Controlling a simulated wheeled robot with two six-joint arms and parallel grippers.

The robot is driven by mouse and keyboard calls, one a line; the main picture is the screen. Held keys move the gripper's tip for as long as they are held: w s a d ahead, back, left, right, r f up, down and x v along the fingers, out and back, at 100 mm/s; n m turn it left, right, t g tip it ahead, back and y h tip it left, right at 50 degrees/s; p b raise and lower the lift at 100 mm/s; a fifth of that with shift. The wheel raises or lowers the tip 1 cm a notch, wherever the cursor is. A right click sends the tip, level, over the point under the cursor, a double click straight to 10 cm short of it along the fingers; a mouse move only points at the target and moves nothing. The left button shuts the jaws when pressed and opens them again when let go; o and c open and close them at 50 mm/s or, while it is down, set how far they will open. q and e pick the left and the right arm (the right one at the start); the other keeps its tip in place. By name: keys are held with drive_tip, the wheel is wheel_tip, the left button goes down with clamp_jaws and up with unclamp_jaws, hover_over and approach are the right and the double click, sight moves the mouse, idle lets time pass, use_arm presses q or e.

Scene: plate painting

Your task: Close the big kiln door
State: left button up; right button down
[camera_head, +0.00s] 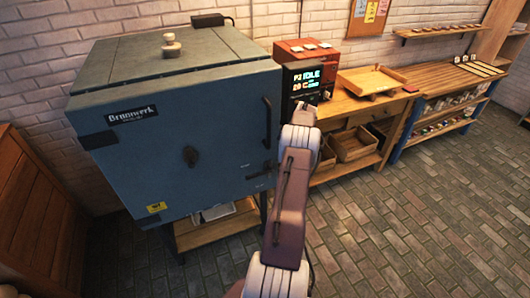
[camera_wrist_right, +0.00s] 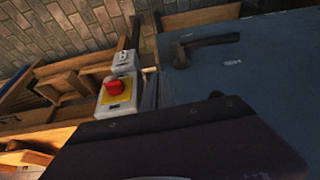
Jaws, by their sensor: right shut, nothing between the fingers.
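The big kiln (camera_head: 215,60) is a blue-grey box at the left of the head view. A dark handle (camera_wrist_right: 205,45) shows on a blue kiln surface. My left gripper is out of view.
A control box (camera_head: 306,82) with a lit display stands right of the kiln. A red stop button (camera_wrist_right: 115,87) on yellow shows in the wrist view. A wooden bench with a tray (camera_head: 372,80) stands behind. Brick floor is open at right.

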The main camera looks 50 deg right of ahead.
drive_tip(key=b+v, duration=0.1)
drive_tip(key=v, duration=0.7)
